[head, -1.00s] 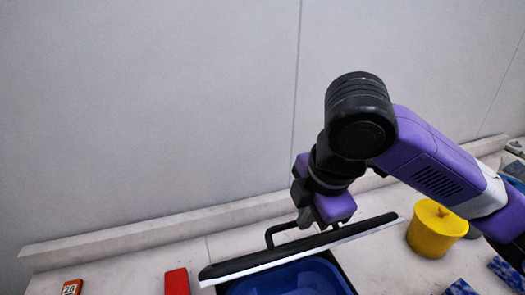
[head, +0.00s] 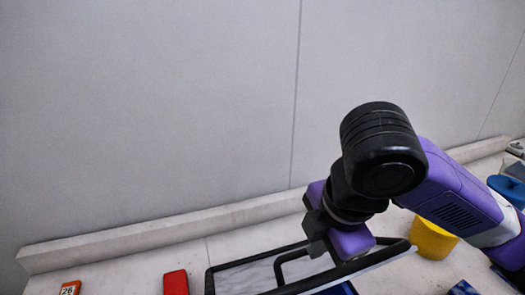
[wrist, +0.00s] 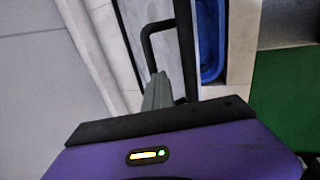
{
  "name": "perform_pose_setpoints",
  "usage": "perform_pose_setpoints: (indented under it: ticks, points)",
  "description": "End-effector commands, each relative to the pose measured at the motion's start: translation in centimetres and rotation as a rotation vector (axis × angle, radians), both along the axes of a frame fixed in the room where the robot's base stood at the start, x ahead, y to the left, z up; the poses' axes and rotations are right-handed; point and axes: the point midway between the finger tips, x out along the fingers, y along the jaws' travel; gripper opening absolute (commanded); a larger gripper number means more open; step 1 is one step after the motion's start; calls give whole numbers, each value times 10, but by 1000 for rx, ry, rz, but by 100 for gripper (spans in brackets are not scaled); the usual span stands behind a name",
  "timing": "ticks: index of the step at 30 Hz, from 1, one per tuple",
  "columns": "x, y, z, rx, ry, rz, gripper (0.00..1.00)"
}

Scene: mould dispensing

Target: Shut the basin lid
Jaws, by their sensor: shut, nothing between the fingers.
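The basin lid (head: 243,278) is a pale panel with a black rim, tilted over the basin in the head view. A black bar handle (head: 287,258) stands on it; the handle also shows in the wrist view (wrist: 146,42). The blue basin (head: 340,289) shows only as a sliver below the lid's front edge; its blue wall is in the wrist view (wrist: 212,40). My gripper (head: 316,247) is at the lid's back side by the handle. In the wrist view its grey fingers (wrist: 157,92) are together and empty, close to the handle; contact is unclear.
A red block (head: 176,283) and an orange numbered block (head: 70,288) lie left of the lid. A yellow pot (head: 433,240) stands to the right, partly behind my arm. A blue patterned piece (head: 463,288) is at lower right. A pale wall and ledge run behind.

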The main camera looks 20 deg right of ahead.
Motion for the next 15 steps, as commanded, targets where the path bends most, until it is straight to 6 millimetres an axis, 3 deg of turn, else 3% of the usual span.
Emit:
perform_pose_setpoints:
  ticks: [1,7,15]
  points:
    - [7,2,-21,6,15,-22,0]
    - [2,2,-26,6,15,-20,0]
    - [-20,2,-43,7,15,-21,0]
